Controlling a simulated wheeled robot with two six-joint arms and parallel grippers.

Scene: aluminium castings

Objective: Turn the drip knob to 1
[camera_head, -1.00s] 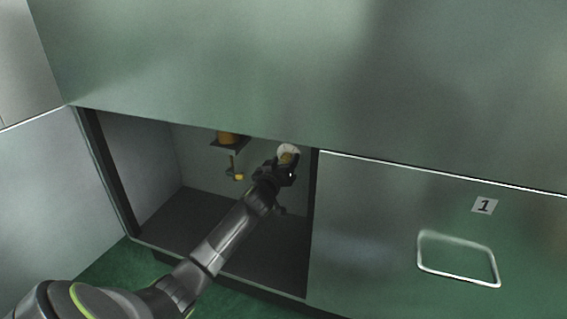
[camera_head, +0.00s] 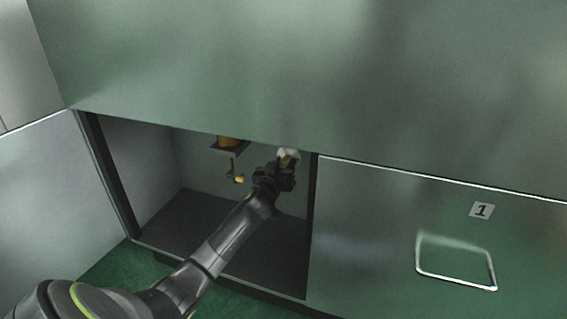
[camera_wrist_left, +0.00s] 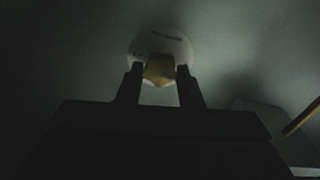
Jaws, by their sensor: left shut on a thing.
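The drip knob is a yellow piece (camera_wrist_left: 159,70) in front of a round white dial (camera_wrist_left: 160,45) on the cabinet's inner wall. The dial's markings are too dark and small to read. My left gripper (camera_wrist_left: 158,77) has one finger on each side of the yellow knob and is shut on it. In the head view my left arm reaches into the open cabinet, and the left gripper (camera_head: 279,168) covers part of the white dial (camera_head: 289,154). My right gripper is not in view.
A bracket (camera_head: 230,145) with brass-coloured parts hangs left of the gripper inside the cabinet. The cabinet floor (camera_head: 190,215) is bare. A closed panel (camera_head: 375,230) with a label "1" and a wire handle stands to the right. The large upper panel (camera_head: 300,70) overhangs the opening.

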